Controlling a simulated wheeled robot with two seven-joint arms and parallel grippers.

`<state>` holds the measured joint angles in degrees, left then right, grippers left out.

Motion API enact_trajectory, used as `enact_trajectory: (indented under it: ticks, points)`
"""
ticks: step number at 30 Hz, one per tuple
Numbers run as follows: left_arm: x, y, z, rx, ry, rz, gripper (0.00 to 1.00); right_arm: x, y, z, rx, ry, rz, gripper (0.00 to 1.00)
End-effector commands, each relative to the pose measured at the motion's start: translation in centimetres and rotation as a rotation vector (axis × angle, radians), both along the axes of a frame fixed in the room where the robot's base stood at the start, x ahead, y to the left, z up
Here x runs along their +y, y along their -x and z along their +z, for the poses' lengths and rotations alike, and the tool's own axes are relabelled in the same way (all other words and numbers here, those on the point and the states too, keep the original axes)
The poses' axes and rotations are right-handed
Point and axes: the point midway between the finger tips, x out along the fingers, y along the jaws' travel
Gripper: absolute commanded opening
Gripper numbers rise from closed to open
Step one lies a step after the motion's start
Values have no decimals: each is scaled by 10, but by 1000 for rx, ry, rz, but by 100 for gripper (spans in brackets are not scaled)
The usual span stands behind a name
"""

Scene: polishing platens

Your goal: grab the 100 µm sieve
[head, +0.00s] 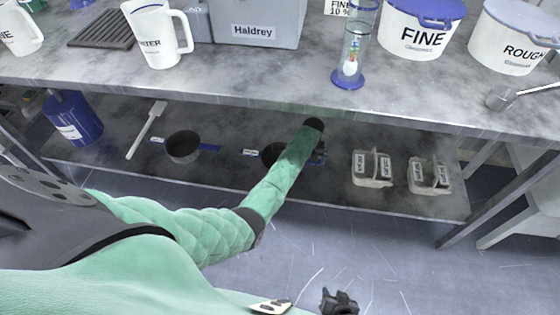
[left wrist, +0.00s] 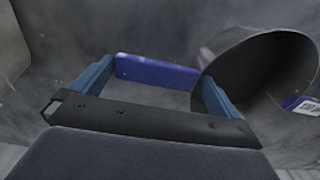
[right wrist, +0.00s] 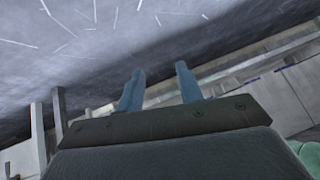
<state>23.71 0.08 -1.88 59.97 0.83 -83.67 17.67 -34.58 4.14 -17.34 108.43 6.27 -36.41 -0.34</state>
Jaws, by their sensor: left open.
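A dark round sieve with a blue handle stands on the lower shelf, mostly behind my left arm in the head view (head: 270,154). A small label (head: 250,153) lies to its left. In the left wrist view the dark sieve bowl (left wrist: 268,75) is at the right, and its blue handle (left wrist: 155,70) runs leftward across the open jaws. Part of a label (left wrist: 303,105) shows at the far right; I cannot read it surely. My left gripper (head: 318,155) is open around or just above the handle; contact cannot be told. My right gripper (head: 340,301) is open and empty over the floor.
Another dark sieve (head: 183,148) with a blue handle stands left on the lower shelf (head: 225,178), near a white scoop (head: 147,130) and blue bucket (head: 76,118). Two small labelled caddies (head: 373,168) stand right. The upper bench edge (head: 230,98) overhangs the shelf.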

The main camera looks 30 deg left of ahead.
Motion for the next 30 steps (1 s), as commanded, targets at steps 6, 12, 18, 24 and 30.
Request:
enact_trajectory:
  ticks: [6,12,18,24,30]
  points:
    - [0,0,0,0,0,0,86,0,1,0,1,0,0,36]
    - [0,0,1,-1,0,0,57,0,0,2,-3,-1,-1,36]
    - [0,0,2,-1,0,0,57,0,-1,3,-5,-1,-1,36]
    - [0,-1,22,-3,0,0,57,0,-2,8,2,1,0,36]
    - [-23,2,54,-2,3,-3,57,0,-6,22,7,0,4,36]
